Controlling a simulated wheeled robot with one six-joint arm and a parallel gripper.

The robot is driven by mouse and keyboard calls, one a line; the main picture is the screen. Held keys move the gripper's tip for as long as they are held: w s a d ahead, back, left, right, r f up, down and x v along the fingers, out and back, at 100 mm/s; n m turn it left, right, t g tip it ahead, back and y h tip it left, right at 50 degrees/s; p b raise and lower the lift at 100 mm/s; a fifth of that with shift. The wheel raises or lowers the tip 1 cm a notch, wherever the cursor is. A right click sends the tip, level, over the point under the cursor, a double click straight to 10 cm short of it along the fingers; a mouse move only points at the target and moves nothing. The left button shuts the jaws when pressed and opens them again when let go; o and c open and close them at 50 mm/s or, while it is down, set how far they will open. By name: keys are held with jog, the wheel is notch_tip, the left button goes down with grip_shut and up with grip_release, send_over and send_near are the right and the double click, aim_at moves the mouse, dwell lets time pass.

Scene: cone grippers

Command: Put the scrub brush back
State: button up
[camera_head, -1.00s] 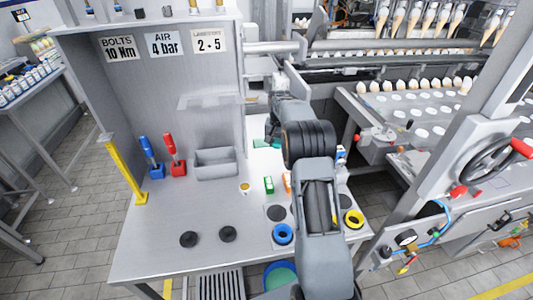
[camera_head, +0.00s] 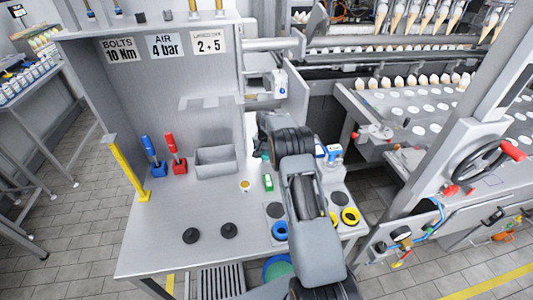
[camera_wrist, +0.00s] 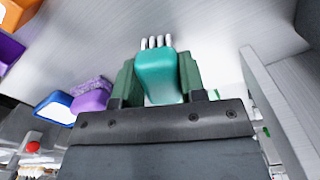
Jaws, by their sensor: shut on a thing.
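In the wrist view the scrub brush (camera_wrist: 160,75) is a teal block with a row of white bristles at its far end. My gripper (camera_wrist: 158,62) is shut on it, with a dark green finger pressed on each side. The brush points away from the wrist camera, over a grey surface. In the head view my arm covers most of the gripper, and only a small teal patch (camera_head: 264,156) shows beside the arm.
A grey bin (camera_head: 216,161), blue tool (camera_head: 153,156) and red tool (camera_head: 175,153) stand left on the bench (camera_head: 190,212). A green block (camera_head: 268,182) and yellow ring (camera_head: 350,216) lie near my arm. A purple sponge (camera_wrist: 92,98) shows in the wrist view.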

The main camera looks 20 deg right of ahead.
jog(key=shift+f, duration=0.2)
jog(key=o, duration=0.9)
